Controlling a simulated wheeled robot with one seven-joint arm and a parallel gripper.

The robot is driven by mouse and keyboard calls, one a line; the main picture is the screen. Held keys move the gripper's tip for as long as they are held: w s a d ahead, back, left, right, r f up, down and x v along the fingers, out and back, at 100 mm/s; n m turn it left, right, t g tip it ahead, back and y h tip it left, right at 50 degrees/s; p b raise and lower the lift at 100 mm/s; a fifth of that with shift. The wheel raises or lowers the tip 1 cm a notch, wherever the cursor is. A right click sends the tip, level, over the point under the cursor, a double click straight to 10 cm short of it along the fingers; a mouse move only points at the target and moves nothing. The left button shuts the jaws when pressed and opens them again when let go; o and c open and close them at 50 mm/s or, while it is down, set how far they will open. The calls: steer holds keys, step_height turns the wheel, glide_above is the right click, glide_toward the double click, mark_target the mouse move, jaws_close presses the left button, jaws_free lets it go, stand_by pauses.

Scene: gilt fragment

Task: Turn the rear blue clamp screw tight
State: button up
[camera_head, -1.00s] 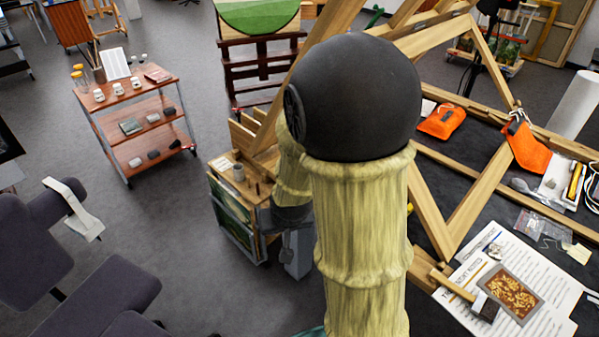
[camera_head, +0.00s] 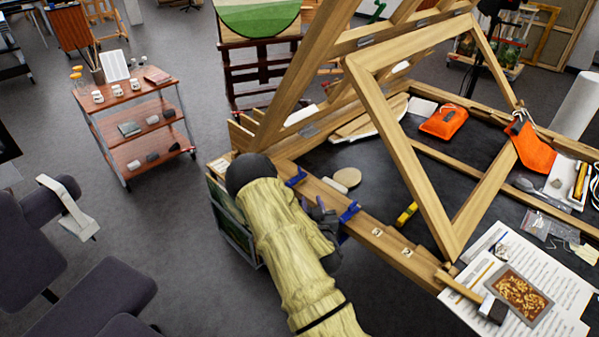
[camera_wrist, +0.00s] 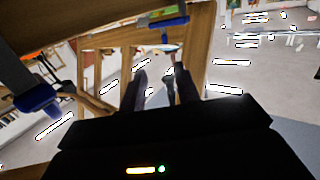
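Two blue clamps sit on the wooden frame rail. The farther, rear blue clamp (camera_head: 296,177) is left of the nearer blue clamp (camera_head: 349,211) in the head view. My gripper (camera_head: 318,206) is low beside the rail, between the two clamps in the picture and partly hidden by my arm. In the wrist view my gripper (camera_wrist: 158,80) has its two dark fingers apart with a gap between them. One blue clamp (camera_wrist: 168,22) shows beyond the fingertips, and another blue clamp (camera_wrist: 38,100) is at the left. I cannot tell whether a finger touches a clamp screw.
The wooden A-shaped frame (camera_head: 400,160) rises over the dark table. A shelf cart (camera_head: 135,125) and a grey chair (camera_head: 95,290) stand left, with open floor between.

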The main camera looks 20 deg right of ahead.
mark_target(301, 173)
steer(key=shift+s+a+f+n+t+y, duration=0.1)
steer(key=shift+s+a+n+t+y, duration=0.05)
steer(key=shift+n+t+y, duration=0.25)
steer(key=p+x, duration=0.4)
steer(key=x, duration=1.3)
steer(key=shift+w, duration=0.2)
steer(key=shift+c, duration=0.4)
jaws_close()
